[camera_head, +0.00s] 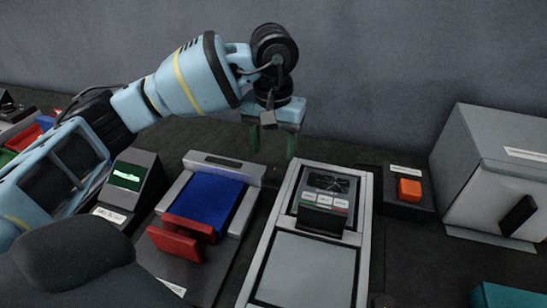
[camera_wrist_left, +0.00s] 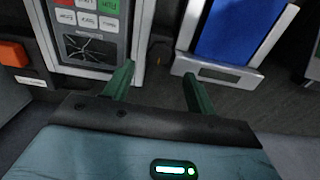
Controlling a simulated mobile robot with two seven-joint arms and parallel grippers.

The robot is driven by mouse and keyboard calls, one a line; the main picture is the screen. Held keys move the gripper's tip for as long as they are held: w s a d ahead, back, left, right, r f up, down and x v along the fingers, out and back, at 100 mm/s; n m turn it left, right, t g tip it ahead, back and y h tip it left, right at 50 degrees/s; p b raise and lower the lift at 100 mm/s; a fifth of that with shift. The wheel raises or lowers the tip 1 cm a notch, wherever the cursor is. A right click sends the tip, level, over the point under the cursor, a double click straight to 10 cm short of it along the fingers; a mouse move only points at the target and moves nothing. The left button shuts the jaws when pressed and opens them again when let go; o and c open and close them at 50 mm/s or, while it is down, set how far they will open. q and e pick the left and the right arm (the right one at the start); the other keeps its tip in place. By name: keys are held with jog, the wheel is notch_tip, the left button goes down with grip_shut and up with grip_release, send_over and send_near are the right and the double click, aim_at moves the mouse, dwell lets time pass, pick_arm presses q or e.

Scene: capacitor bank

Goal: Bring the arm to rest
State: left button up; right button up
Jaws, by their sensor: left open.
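My left arm (camera_head: 190,80) is light blue with a yellow band and reaches in from the left in the head view. Its left gripper (camera_head: 272,148) points down, open and empty, above the back of the table between the blue-panel fixture and the grey frame. In the left wrist view the two green fingers (camera_wrist_left: 157,88) stand apart with only dark tabletop between them. My right gripper is not in either view.
A fixture with a blue panel (camera_head: 207,198) and red handle (camera_head: 177,243) stands left of a grey frame (camera_head: 310,268) holding a cracked-screen keypad unit (camera_head: 326,200). An orange button (camera_head: 410,190) and grey box (camera_head: 490,165) are right. A green-screen device (camera_head: 130,180) is left.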

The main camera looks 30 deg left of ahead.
pick_arm(q)
jog(key=shift+r, duration=1)
